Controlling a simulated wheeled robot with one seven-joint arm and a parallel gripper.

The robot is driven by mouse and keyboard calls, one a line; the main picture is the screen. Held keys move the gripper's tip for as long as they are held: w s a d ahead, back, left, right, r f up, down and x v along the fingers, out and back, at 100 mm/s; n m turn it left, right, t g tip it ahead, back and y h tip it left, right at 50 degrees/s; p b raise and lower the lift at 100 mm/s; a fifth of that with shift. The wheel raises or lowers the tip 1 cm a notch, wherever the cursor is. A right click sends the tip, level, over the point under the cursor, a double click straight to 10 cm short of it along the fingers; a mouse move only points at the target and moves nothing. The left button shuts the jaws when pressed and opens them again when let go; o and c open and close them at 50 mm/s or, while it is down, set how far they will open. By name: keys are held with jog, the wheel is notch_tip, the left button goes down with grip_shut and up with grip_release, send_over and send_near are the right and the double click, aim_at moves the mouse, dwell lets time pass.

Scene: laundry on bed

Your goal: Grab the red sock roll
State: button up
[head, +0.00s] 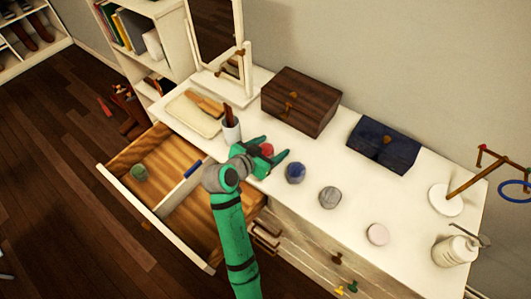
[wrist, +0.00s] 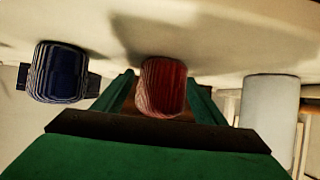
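The red sock roll (head: 266,149) stands on the white dresser top, between the fingers of my green gripper (head: 271,150). In the wrist view the red roll (wrist: 163,86) sits in the middle, with a finger on each side of my gripper (wrist: 163,95). The fingers are spread, with a narrow gap between each of them and the roll. The roll's lower part is partly hidden by the gripper in the head view.
A blue sock roll (head: 296,172) stands just right of the gripper, with a grey roll (head: 330,197) and a pink one (head: 377,234) beyond. A white cup (head: 231,131) is close on the left. Behind is a dark wooden box (head: 301,101). An open drawer (head: 180,205) lies left.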

jog(key=c, duration=1.1)
